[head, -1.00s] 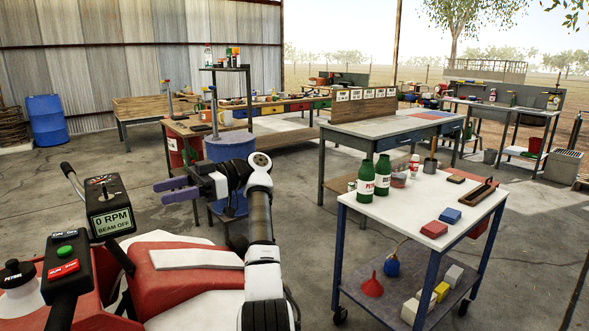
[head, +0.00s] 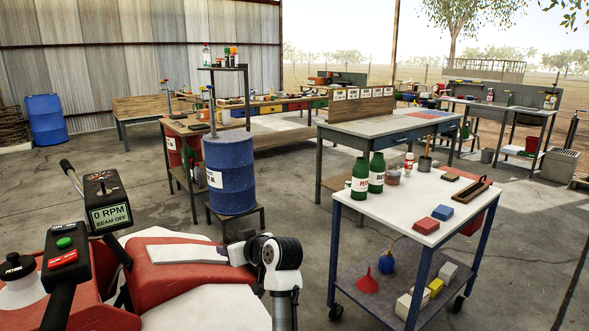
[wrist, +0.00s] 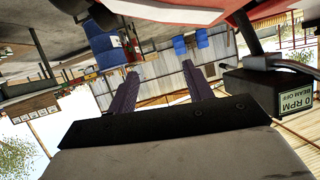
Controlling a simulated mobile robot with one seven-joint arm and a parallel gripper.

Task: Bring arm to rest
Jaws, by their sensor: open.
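My gripper (wrist: 163,88) is in the wrist view. Its two dark purple fingers are wide apart with nothing between them. The wrist picture is upside down and shows the shed's metal wall beyond the fingers. In the head view my arm (head: 283,282) is folded low at the bottom centre. Its black and white joints show, but the gripper's fingers cannot be made out there.
A blue drum (head: 232,175) stands on a low stand ahead. A white-topped trolley (head: 400,200) with green bottles and small boxes is to the right. A workbench (head: 365,132) stands behind it. Concrete floor is clear between the drum and the trolley.

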